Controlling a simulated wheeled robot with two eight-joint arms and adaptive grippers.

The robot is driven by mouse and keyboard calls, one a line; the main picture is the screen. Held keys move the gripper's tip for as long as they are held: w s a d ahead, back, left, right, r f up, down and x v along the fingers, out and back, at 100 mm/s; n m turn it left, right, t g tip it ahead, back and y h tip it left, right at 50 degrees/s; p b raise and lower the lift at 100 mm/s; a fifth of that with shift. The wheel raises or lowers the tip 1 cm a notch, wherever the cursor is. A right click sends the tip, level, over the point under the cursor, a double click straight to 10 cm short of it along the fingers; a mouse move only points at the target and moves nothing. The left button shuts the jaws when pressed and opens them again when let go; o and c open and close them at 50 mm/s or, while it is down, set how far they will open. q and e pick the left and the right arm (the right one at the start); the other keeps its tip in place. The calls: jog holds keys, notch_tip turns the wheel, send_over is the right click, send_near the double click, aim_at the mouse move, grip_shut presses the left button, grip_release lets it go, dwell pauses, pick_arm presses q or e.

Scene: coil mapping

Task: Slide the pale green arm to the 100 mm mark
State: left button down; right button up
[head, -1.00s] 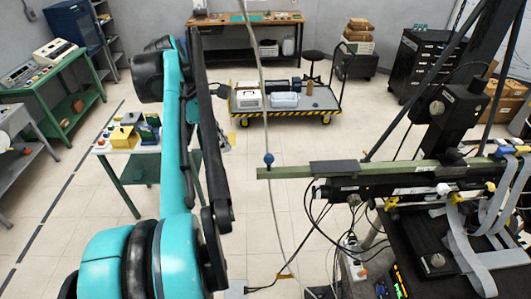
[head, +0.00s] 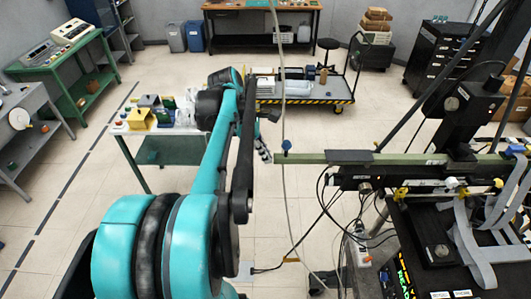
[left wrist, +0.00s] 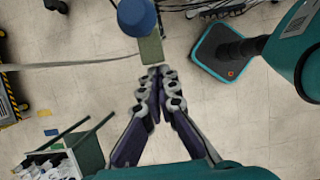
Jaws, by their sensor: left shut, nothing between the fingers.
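The pale green arm (head: 405,159) is a long level bar on the apparatus at the right. A blue knob (head: 287,146) sits near its free left end. In the left wrist view the arm's end (left wrist: 151,48) and the blue knob (left wrist: 136,16) show at the top. My left gripper (head: 265,156) is just left of that end in the head view. In the left wrist view its fingers (left wrist: 159,72) are shut and empty, with their tips close to the arm's end; I cannot tell whether they touch. No scale marks are readable. My right gripper is not in view.
A pale cord (head: 282,215) hangs down by the knob. Black cables (head: 322,215) loop below the apparatus. A small green table (head: 150,155) with boxes stands behind my left arm, and a striped-edge cart (head: 305,95) stands farther back. Open floor lies between.

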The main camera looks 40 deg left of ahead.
aim_at(284, 156)
pick_arm(q)
jog(key=shift+w, duration=0.1)
jog(key=w+d+b, duration=0.1)
jog(key=w+d, duration=0.2)
jog(key=shift+w+d, duration=0.25)
jog(key=shift+d, duration=0.05)
jog(key=shift+w+d, duration=0.25)
jog(key=shift+s+a, duration=0.15)
jog(key=shift+s, duration=0.05)
jog(key=shift+w, duration=0.1)
